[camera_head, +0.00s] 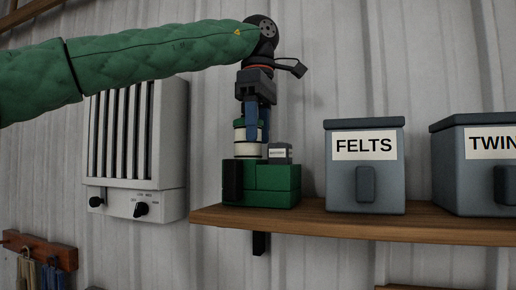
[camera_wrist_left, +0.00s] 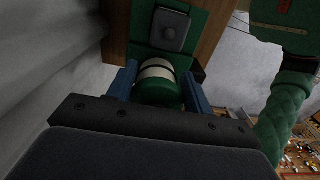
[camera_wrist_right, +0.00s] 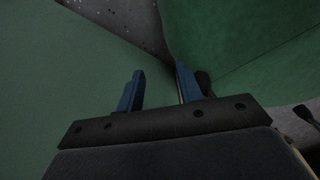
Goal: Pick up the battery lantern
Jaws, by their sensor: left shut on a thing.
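The battery lantern (camera_head: 248,150) has a white cylinder with dark bands and a green cap. It stands upright at the left end of the wooden shelf, over a green block (camera_head: 276,190); I cannot tell if the two are joined. My left gripper (camera_head: 256,128) points down from above, its blue fingers shut on the lantern's upper part. In the left wrist view the lantern (camera_wrist_left: 158,88) sits between both fingers. The shelf side of the lantern is partly hidden by a finger. My right gripper (camera_wrist_right: 160,74) is open and empty in the right wrist view.
A small grey box (camera_head: 280,154) with a label sits on the green block beside the lantern. Grey bins marked FELTS (camera_head: 365,190) and TWIN (camera_head: 475,185) stand right on the shelf (camera_head: 330,226). A white heater (camera_head: 165,160) hangs on the wall at left.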

